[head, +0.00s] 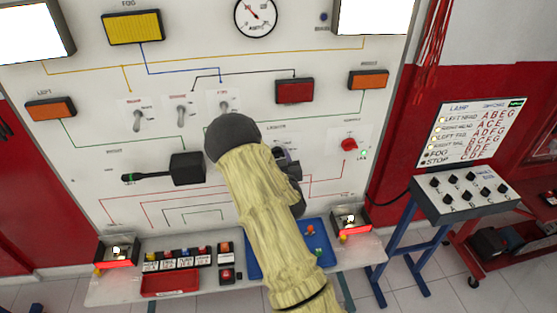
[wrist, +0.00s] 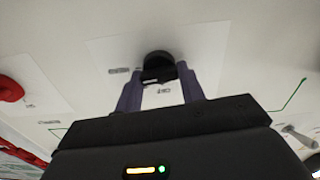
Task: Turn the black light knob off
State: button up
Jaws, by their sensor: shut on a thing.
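The black light knob (wrist: 158,62) is on the white panel, at the top middle of the wrist view. My gripper (wrist: 158,84) is shut on it, with one purple-grey finger on each side. In the head view my arm covers most of the area under the "LIGHTS" label, and only part of my gripper (head: 288,168) shows at its right edge. The knob cannot be made out clearly there, and its pointer setting cannot be read in either view.
A red rotary switch (head: 349,144) is to the right of my gripper. A black stalk lever (head: 187,169) sticks out to the left. Toggle switches (head: 181,115) are above left. A shelf with small boxes and a blue tray (head: 325,258) is below. A lamp tester (head: 465,190) stands at right.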

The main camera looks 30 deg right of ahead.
jog(key=n+b, duration=0.4)
jog(key=b, duration=0.1)
jog(key=shift+a+f+n, duration=0.15)
jog(key=shift+f+n, duration=0.15)
jog(key=shift+n, duration=0.1)
jog(key=n+b, duration=0.3)
jog(key=shift+n, duration=0.3)
jog(key=shift+a+n+b, duration=0.15)
jog(key=shift+n+b, duration=2.3)
jog(key=shift+n, duration=1.75)
jog(key=o, duration=0.9)
jog(key=shift+o, duration=0.4)
